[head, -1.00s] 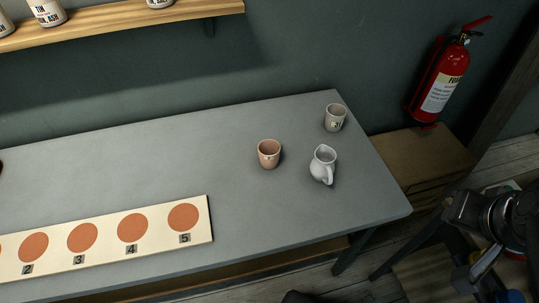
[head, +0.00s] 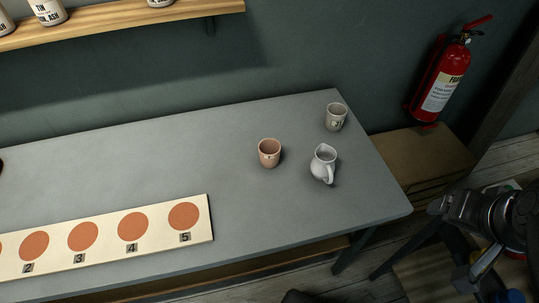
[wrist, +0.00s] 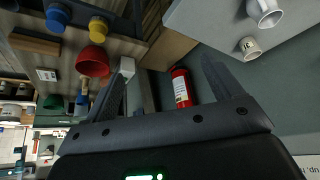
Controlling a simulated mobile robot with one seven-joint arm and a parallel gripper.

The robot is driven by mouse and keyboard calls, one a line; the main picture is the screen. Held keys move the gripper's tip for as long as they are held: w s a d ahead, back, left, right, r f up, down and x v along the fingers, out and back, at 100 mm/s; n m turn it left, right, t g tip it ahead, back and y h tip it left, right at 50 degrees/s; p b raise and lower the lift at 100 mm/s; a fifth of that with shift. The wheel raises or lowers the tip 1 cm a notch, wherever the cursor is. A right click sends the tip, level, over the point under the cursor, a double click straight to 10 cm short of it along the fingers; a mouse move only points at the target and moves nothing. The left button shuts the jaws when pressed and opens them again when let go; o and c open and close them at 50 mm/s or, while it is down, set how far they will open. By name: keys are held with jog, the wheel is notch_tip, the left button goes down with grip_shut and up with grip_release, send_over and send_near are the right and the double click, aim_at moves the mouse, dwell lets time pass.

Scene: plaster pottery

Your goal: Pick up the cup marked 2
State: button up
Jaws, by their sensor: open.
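A grey-beige cup (head: 336,118) stands upright at the table's back right corner. It has a small pale label whose mark I cannot read for sure. A terracotta cup (head: 269,154) with a tiny, unreadable mark stands upright to its left and nearer. My gripper (wrist: 165,85) is open and empty in the wrist view. In the head view it is at the right edge, off the table and well apart from both cups. The wrist view shows a labelled pale cup (wrist: 250,49) at the upper right, outside the fingers.
A white jug (head: 322,166) stands close in front of the grey-beige cup on the grey table (head: 120,170). A board (head: 60,262) with numbered orange discs lies at the front left. A fire extinguisher (head: 441,80) hangs on the wall at right. The table's middle is clear.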

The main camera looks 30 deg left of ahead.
jog(key=w+a+f+g+y, duration=0.1)
jog(key=w+a+g, duration=0.1)
jog(key=w+a, duration=0.65)
jog(key=w+a+f+g, duration=0.1)
jog(key=w+a, duration=0.5)
jog(key=a, duration=0.6)
jog(key=a+f+g, duration=0.1)
jog(key=a+f, duration=0.4)
jog(key=a, duration=0.3)
jog(key=a+f+n+g+h, duration=0.1)
jog(key=a+f, duration=0.3)
jog(key=a, duration=0.5)
jog(key=a+f+g, duration=0.1)
jog(key=a+f, duration=0.4)
jog(key=a, duration=0.3)
jog(key=f, duration=1)
jog(key=shift+s+d, duration=0.3)
jog(key=shift+s, duration=0.05)
jog(key=c, duration=1.1)
